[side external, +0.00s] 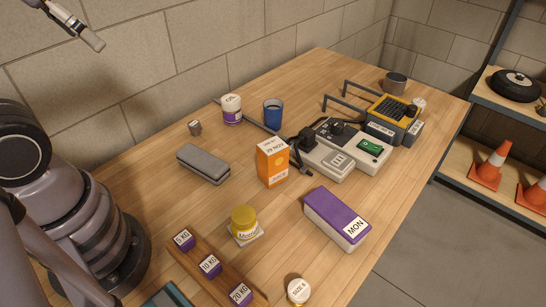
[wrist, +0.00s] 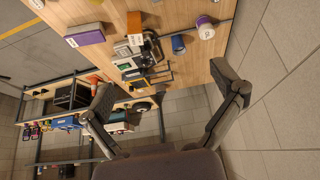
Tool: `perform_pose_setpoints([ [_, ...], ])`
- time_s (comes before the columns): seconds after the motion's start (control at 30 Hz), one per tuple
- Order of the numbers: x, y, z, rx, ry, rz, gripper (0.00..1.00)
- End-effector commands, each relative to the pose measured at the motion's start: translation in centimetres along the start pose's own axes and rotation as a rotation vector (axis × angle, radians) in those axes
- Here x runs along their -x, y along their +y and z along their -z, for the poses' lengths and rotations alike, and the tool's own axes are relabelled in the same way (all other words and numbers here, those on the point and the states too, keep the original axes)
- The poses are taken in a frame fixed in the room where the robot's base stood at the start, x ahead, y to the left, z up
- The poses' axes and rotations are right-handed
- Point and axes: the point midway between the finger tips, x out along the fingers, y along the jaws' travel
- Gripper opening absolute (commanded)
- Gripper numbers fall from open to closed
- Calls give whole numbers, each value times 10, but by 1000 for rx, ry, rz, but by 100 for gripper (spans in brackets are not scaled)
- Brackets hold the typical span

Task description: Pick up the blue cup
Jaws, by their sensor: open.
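The blue cup (side external: 273,113) stands upright on the wooden table, towards the back near the wall. A white jar with a purple band is to its left and a dark bar lies beside it. The cup also shows in the wrist view (wrist: 178,45), near the table's edge. My gripper (wrist: 168,108) is open and empty, its two fingers spread wide, well away from the cup.
The white jar (side external: 232,109), orange box (side external: 272,163), grey case (side external: 204,164) and power-strip devices (side external: 338,150) surround the cup. A purple-topped box (side external: 337,218), yellow-lidded jar (side external: 244,223) and weight rack (side external: 215,272) are nearer the front. Bare tabletop lies behind the cup.

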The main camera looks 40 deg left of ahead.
Motion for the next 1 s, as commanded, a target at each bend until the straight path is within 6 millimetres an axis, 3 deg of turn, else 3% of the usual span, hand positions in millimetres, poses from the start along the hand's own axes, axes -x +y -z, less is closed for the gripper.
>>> perform_pose_setpoints([
  [0.3, -2, -1, 4, -1, 3, 4, 96],
  [0.37, -8, -3, 13, -3, 10, 14, 96],
  [0.47, -28, -11, 43, -16, 42, 42, 96],
  [0.6, -79, -28, 100, -58, 118, 86, 96],
  [0.73, -137, -42, 144, -113, 200, 102, 96],
  [0.9, -219, -55, 176, -180, 308, 78, 96],
  [1.0, -268, -58, 182, -207, 376, 42, 96],
])
